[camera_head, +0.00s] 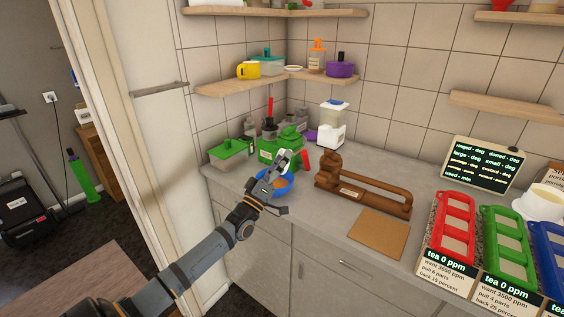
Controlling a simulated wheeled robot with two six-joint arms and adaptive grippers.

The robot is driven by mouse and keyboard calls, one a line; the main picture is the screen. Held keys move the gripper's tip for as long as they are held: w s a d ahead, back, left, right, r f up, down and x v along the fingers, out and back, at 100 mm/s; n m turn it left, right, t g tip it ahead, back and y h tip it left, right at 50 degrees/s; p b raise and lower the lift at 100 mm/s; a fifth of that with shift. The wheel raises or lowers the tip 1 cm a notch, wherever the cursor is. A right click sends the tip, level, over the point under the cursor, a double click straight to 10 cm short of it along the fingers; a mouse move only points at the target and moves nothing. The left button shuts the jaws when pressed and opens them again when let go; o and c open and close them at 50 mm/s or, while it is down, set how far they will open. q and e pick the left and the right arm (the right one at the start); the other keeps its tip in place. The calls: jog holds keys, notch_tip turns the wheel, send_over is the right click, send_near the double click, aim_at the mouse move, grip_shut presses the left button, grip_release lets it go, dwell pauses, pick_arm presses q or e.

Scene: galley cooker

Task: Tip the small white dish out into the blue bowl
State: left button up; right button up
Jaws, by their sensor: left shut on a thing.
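The blue bowl (287,187) stands on the grey counter near its front left edge, partly covered by my left gripper. My left gripper (276,172) reaches over the bowl from the front left and is shut on a small pale thing at its fingertips. This looks like the small white dish (286,155), held above the far side of the bowl and seeming tilted. Its contents and the inside of the bowl are mostly hidden. My right gripper is not in view.
A green lidded box (228,154) and a green container (278,149) stand close behind the bowl. A brown wooden rack (362,190) and a brown board (379,232) lie to the right. Red and green framed trays (453,231) stand farther right. Shelves (240,84) hang above.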

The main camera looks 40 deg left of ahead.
pick_arm(q)
jog(key=shift+s+a+f+n+t+y+b, duration=0.1)
jog(key=shift+s+a+n+t+y+b, duration=0.15)
jog(key=shift+n+t+y+b, duration=0.4)
jog(key=shift+n, duration=0.35)
jog(key=m+g+p, duration=0.1)
jog(key=w+d+m+g+h+p, duration=0.1)
jog(key=m+p, duration=0.1)
jog(key=r+m+g+h+p, duration=0.1)
jog(key=shift+w+d+h, duration=0.2)
jog(key=shift+d+h, duration=0.05)
jog(key=shift+w+d+f+m+g+h+p, duration=0.2)
jog(key=shift+d+f+m+g+h+p, duration=0.2)
jog(key=shift+m, duration=0.4)
jog(key=shift+w+m+g, duration=0.15)
jog(key=shift+m+g, duration=0.1)
jog(key=shift+m, duration=0.05)
jog(key=m+g+b, duration=0.1)
jog(key=w+d+f+m+g+b, duration=0.1)
jog(key=b, duration=0.1)
jog(key=g+b, duration=0.1)
jog(key=b, duration=0.1)
jog(key=shift+w+d+f+m, duration=0.2)
jog(key=shift+d+m, duration=0.1)
jog(key=shift+m, duration=0.1)
